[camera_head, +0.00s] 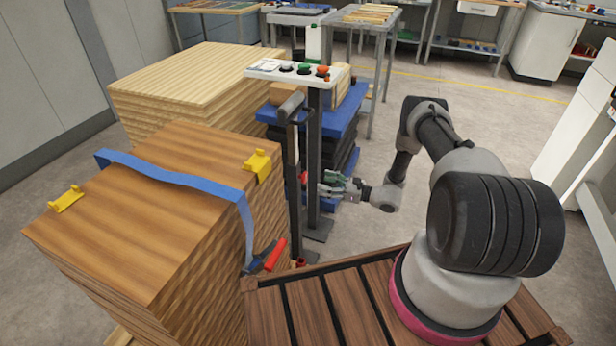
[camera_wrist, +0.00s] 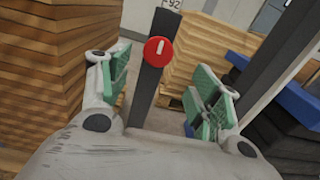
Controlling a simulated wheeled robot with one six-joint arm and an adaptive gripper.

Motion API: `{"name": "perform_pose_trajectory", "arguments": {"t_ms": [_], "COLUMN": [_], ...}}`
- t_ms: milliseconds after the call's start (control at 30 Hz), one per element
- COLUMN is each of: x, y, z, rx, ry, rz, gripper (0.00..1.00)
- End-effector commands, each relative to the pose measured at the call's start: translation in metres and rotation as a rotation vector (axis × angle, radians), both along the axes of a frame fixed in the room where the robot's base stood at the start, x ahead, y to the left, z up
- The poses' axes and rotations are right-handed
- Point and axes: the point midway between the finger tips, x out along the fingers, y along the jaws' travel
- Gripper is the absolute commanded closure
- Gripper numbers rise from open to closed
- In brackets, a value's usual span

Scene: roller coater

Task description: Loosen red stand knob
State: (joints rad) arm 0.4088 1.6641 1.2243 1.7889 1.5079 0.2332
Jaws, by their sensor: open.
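The red stand knob (camera_wrist: 158,50) shows in the wrist view as a round red disc with a pale mark, on the dark upright post (camera_wrist: 149,88) of the stand. My gripper (camera_wrist: 160,92) is open, with one green-padded finger on each side of the post. The knob lies between and slightly beyond the fingertips, and neither finger appears to touch it. In the head view my gripper (camera_head: 325,186) is beside the stand's posts, to their right.
A wood stack (camera_head: 150,225) with a blue strap (camera_head: 175,178) and yellow clips stands at left. A blue pallet-like stack (camera_head: 338,122) stands close behind my gripper. Open floor lies at right.

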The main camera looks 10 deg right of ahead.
Motion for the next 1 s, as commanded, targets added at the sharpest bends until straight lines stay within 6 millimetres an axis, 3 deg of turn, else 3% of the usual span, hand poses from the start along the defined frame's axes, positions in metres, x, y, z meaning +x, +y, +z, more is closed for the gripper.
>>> {"name": "perform_pose_trajectory", "arguments": {"t_ms": [433,833,867,1000], "x": [0.036,0.043,0.043,0.043], "y": [0.054,0.063,0.063,0.063], "z": [0.002,0.002,0.002,0.002], "rx": [0.013,0.014,0.014,0.014], "ry": [0.006,0.007,0.007,0.007], "rz": [0.009,0.007,0.007,0.007], "gripper": [0.37,0.37,0.39,0.64]}}
